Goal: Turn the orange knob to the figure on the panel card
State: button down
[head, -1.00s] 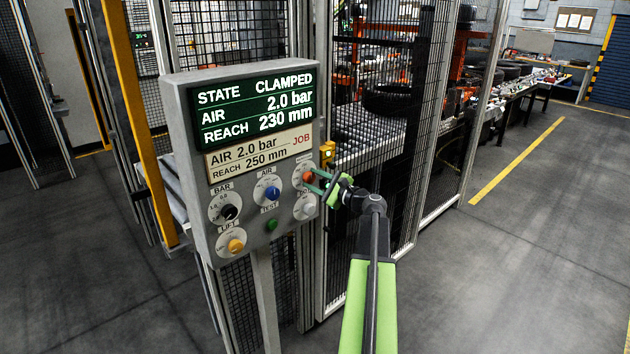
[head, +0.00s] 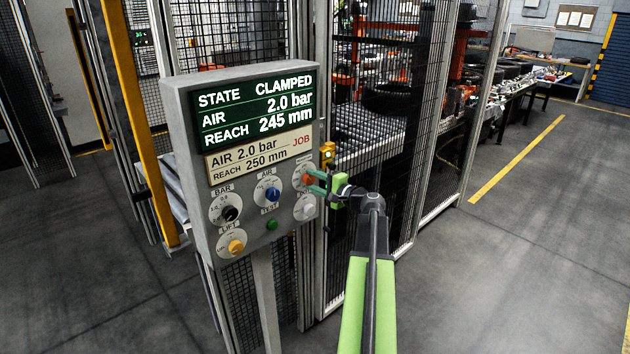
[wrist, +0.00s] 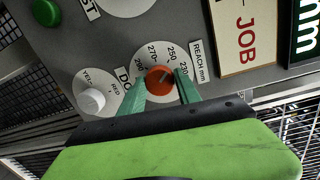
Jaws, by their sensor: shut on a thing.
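The orange knob (head: 308,179) sits on its dial at the right of the grey panel. In the wrist view the knob (wrist: 159,81) is between the two green fingers of my gripper (wrist: 161,87), which is shut on it. Its pale pointer line aims up and right, towards the 250 and 230 side of the REACH mm dial. My gripper (head: 317,184) partly hides the knob in the head view. The panel card (head: 261,153) reads AIR 2.0 bar and REACH 250 mm, JOB. The display (head: 254,108) reads CLAMPED, AIR 2.0 bar, REACH 245 mm.
Close by are the blue AIR knob (head: 272,194), black BAR knob (head: 230,212), yellow LIFT knob (head: 236,246), green TEST button (head: 271,225) and a white knob (wrist: 92,101). A mesh fence (head: 400,150) stands behind the panel. The floor at right is open.

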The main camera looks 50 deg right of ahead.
jog(key=shift+n, duration=0.5)
jog(key=c, duration=0.9)
grip_release()
jog(key=shift+o, duration=0.2)
jog(key=shift+s, duration=0.1)
jog(key=s+r+p, duration=0.1)
jog(key=s, duration=1.6)
jog(key=shift+s+a, duration=0.1)
